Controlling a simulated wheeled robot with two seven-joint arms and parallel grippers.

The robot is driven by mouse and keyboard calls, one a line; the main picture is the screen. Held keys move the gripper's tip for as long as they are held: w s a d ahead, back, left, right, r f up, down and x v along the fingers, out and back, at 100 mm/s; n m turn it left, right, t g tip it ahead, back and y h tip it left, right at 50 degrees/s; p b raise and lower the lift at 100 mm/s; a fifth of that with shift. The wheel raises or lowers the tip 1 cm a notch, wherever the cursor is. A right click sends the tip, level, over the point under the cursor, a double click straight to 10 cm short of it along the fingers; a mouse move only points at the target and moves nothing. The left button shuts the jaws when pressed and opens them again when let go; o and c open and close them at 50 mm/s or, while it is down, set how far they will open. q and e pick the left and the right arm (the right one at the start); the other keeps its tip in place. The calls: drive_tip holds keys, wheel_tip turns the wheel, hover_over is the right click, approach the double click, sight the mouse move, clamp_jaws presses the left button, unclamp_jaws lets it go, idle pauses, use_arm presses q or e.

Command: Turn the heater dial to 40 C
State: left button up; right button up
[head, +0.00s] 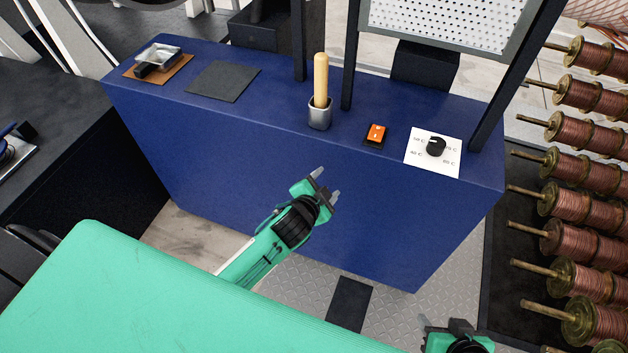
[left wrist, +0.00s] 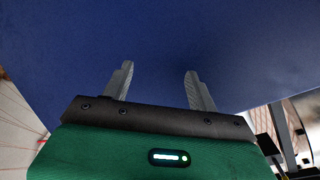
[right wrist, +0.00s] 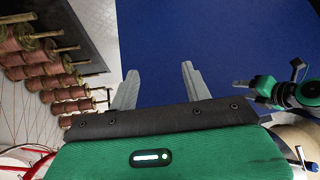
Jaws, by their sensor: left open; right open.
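The heater dial (head: 436,146) is a round black knob on a white square plate (head: 420,168) at the right end of the blue bench top. Small temperature labels surround it; they are hard to read, and I cannot tell surely where the pointer points. My left gripper (head: 328,184) is open and empty in front of the bench's blue front face, left of the dial and apart from it. Its open fingers (left wrist: 159,70) face plain blue in the left wrist view. My right gripper (right wrist: 160,70) is open and empty; in the head view only part of it shows at the bottom edge.
An orange switch (head: 376,133) sits left of the dial plate. A metal cup (head: 319,115) with a wooden-handled tool stands further left. A dark post (head: 515,80) rises just behind the plate. Racked copper spools (head: 575,165) stand to the right of the bench (head: 300,165).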

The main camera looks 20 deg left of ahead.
use_arm(q)
drive_tip(key=shift+s+a+f, duration=0.1)
drive_tip(key=shift+a+f, duration=0.45)
drive_tip(key=shift+f, duration=0.2)
use_arm(e)
drive_tip(key=shift+w+a+r, duration=0.1)
drive_tip(key=shift+a+r, duration=0.15)
drive_tip(key=shift+a, duration=0.15)
